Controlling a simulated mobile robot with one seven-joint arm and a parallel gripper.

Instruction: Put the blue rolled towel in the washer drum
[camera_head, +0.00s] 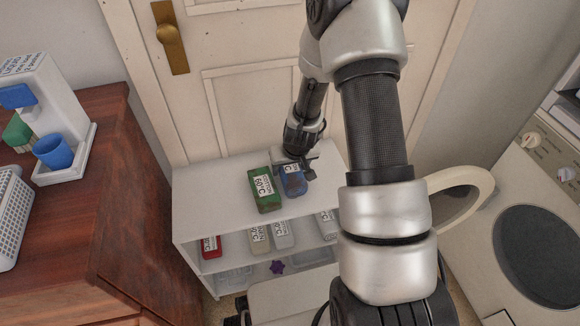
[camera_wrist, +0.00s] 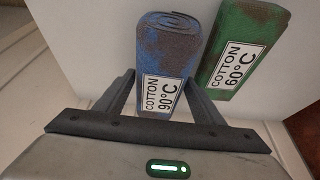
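The blue rolled towel (camera_head: 293,184) stands on top of the white shelf unit, with a "COTTON 90°C" label. In the wrist view the towel (camera_wrist: 165,50) lies between the two fingers of my gripper (camera_wrist: 160,82), one on each side of its near end. The fingers look open, with a thin gap at the left. In the head view my gripper (camera_head: 297,163) is over the towel and hides part of it. The washer (camera_head: 484,241) is at the right. Its round door (camera_head: 474,184) is swung open to the left, and the dark drum opening (camera_head: 545,255) shows.
A green rolled towel (camera_head: 264,190) stands close to the left of the blue one; it also shows in the wrist view (camera_wrist: 245,40). Several labelled rolls sit on the shelf (camera_head: 200,187) below. A wooden dresser (camera_head: 140,225) is at left. My arm crosses between shelf and washer.

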